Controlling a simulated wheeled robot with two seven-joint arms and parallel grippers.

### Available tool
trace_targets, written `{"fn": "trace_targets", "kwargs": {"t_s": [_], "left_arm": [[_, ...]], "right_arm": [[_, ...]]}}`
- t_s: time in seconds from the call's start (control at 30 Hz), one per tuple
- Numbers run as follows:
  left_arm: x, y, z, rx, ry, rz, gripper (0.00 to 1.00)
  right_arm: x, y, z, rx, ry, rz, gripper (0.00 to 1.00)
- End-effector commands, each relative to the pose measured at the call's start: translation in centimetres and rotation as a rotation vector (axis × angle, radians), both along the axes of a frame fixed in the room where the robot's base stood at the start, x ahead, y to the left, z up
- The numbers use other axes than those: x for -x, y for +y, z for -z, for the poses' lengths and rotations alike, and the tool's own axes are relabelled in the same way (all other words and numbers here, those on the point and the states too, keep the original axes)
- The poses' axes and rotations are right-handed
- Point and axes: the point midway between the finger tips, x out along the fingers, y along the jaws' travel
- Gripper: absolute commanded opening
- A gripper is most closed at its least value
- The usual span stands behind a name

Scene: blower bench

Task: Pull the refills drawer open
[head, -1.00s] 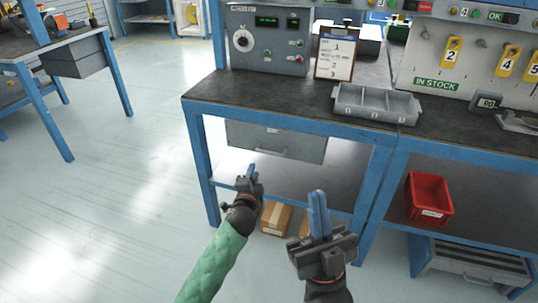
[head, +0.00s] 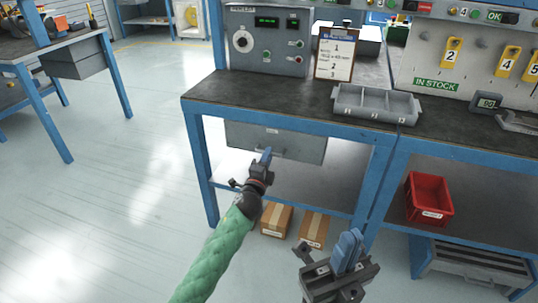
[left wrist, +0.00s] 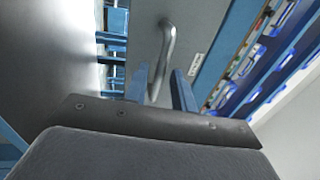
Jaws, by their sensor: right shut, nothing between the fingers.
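A grey drawer (head: 305,146) hangs under the bench top on the left; its front looks closed, and its small label is too small to read. Its bar handle (left wrist: 168,45) and a white label (left wrist: 196,63) show in the left wrist view. My left gripper (head: 266,156) is in front of the drawer, overlapping the handle area in the head view. In the left wrist view its two blue fingers (left wrist: 162,85) are apart, with the handle seen between them; I cannot tell whether they touch it. My right gripper (head: 348,250) is shut and empty, low in front of the bench.
Blue bench legs (head: 203,165) flank the drawer. Cardboard boxes (head: 276,219) lie beneath the bench. The floor at left is clear.

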Motion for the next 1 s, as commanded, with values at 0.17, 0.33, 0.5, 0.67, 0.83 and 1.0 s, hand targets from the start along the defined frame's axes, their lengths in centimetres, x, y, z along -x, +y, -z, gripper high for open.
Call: {"fn": "trace_targets", "kwargs": {"t_s": [0.17, 0.33, 0.5, 0.67, 0.83, 1.0], "left_arm": [[-1.5, -0.5, -0.3, 0.001, 0.0, 0.0, 0.26], [-2.0, -0.6, -0.4, 0.001, 0.0, -0.001, 0.26], [-2.0, -0.6, -0.4, 0.001, 0.001, -0.001, 0.26], [-2.0, -0.6, -0.4, 0.001, 0.001, -0.001, 0.06], [-2.0, -0.6, -0.4, 0.001, 0.001, -0.001, 0.0], [-1.8, -0.6, -0.4, 0.001, 0.001, -0.001, 0.0]], "right_arm": [[0.0, 0.1, 0.1, -0.002, 0.0, -0.005, 0.0], [0.0, 0.1, 0.1, -0.003, -0.001, -0.008, 0.0], [0.0, 0.1, 0.1, -0.002, 0.0, -0.009, 0.0], [0.0, 0.1, 0.1, -0.003, -0.001, -0.008, 0.0], [0.0, 0.1, 0.1, -0.003, -0.001, -0.007, 0.0], [0.0, 0.1, 0.1, -0.003, -0.001, -0.006, 0.0]]}}
